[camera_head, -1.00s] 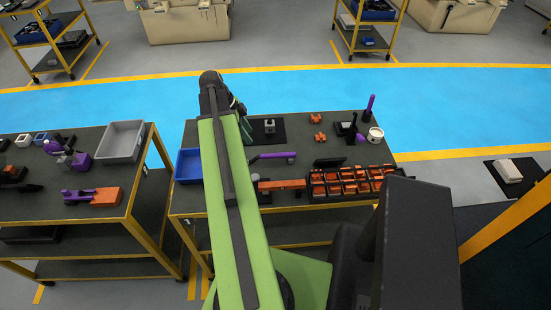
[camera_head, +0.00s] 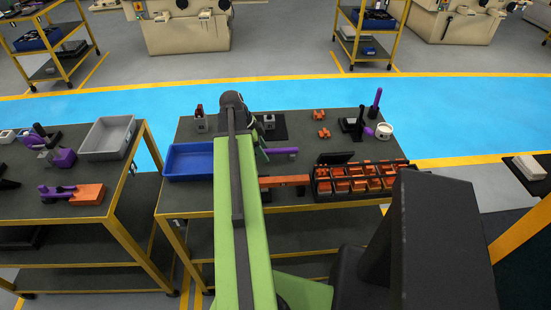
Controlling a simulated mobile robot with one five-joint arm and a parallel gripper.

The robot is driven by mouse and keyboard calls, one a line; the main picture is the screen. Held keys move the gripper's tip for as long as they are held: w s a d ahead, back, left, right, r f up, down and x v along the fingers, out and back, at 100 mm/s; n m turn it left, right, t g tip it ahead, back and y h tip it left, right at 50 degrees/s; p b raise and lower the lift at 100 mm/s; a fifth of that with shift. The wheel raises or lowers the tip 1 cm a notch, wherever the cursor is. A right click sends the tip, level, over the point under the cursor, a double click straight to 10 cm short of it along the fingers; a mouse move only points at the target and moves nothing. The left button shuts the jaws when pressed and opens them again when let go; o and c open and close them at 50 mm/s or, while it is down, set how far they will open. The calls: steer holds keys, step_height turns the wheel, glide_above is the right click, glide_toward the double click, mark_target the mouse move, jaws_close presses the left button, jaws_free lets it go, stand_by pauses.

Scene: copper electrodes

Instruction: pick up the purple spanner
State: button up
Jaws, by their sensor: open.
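The purple spanner (camera_head: 283,150) lies on the dark top of the middle table (camera_head: 190,200), just right of my arm. Its right part shows as a purple bar, and its left end is hidden behind my arm. My gripper (camera_head: 262,153) is mostly hidden behind my green arm link; a dark teal part of it shows at the left end of the visible bar. It is open, and I cannot tell whether it touches the spanner.
A blue tray (camera_head: 190,161) sits left of my arm. An orange bar (camera_head: 285,181) and a black case with orange pieces (camera_head: 355,183) lie in front of the spanner. A black stand (camera_head: 352,124) and white cup (camera_head: 384,131) stand at right. A grey bin (camera_head: 108,139) is on the left table.

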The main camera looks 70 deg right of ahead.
steer(key=shift+s+f, duration=0.15)
steer(key=shift+f, duration=0.15)
steer(key=shift+c, duration=0.2)
jaws_close()
steer(key=shift+r, duration=0.1)
